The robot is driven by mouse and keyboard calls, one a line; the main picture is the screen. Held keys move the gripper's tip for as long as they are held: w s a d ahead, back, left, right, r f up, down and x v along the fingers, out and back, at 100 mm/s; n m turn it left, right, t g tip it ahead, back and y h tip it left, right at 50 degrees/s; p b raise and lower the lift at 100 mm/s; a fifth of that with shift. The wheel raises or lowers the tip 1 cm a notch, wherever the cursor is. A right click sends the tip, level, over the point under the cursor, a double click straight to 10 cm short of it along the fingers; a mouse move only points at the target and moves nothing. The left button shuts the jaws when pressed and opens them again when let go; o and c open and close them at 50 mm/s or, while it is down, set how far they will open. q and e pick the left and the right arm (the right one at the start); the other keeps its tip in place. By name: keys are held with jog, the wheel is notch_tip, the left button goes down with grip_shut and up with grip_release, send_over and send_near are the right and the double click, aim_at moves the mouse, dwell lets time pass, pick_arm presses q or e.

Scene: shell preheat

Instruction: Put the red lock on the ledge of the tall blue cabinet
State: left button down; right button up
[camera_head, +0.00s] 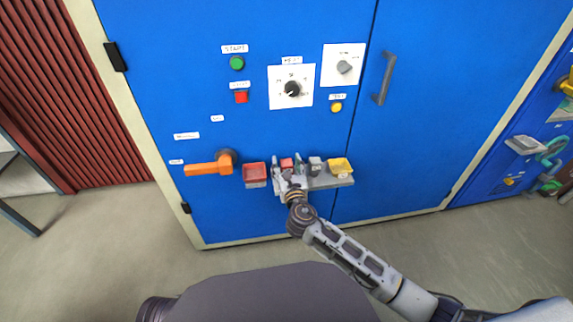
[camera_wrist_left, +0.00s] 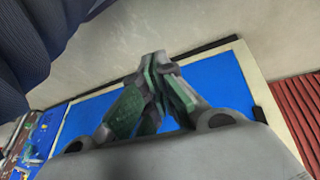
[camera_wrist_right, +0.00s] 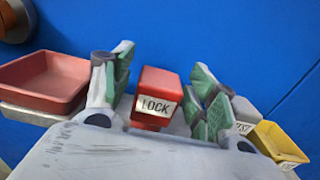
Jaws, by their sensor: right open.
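The red lock (camera_wrist_right: 157,90), a small red block labelled LOCK, stands upright on the grey ledge (camera_head: 320,183) of the tall blue cabinet (camera_head: 290,130). It also shows in the head view (camera_head: 287,162). My right gripper (camera_wrist_right: 160,85) is open, with one finger on each side of the lock and visible gaps between; its body hides part of the ledge. The right gripper is at the ledge in the head view (camera_head: 287,168). My left gripper (camera_wrist_left: 156,62) shows only in its wrist view, with its fingertips together and nothing seen between them.
A red tray (camera_head: 254,172) is left of the lock; a grey block (camera_head: 315,165) and a yellow tray (camera_head: 340,165) are to its right. An orange handle (camera_head: 208,168) sticks out farther left. Knobs and buttons are above. The floor in front is clear.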

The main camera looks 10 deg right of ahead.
jog(key=shift+s, duration=0.65)
pick_arm(q)
jog(key=shift+g+y, duration=0.4)
jog(key=r, duration=0.1)
jog(key=a+r+p, duration=0.1)
jog(key=r, duration=0.1)
jog(key=r+p, duration=0.1)
jog(key=shift+s+a+r, duration=0.15)
jog(key=shift+s+a, duration=0.1)
pick_arm(e)
jog(key=s, duration=1)
jog(key=shift+s, duration=0.2)
pick_arm(q)
jog(key=shift+s, duration=0.25)
jog(key=shift+w+r, duration=0.1)
jog(key=shift+w, duration=0.25)
jog(key=shift+s, duration=0.1)
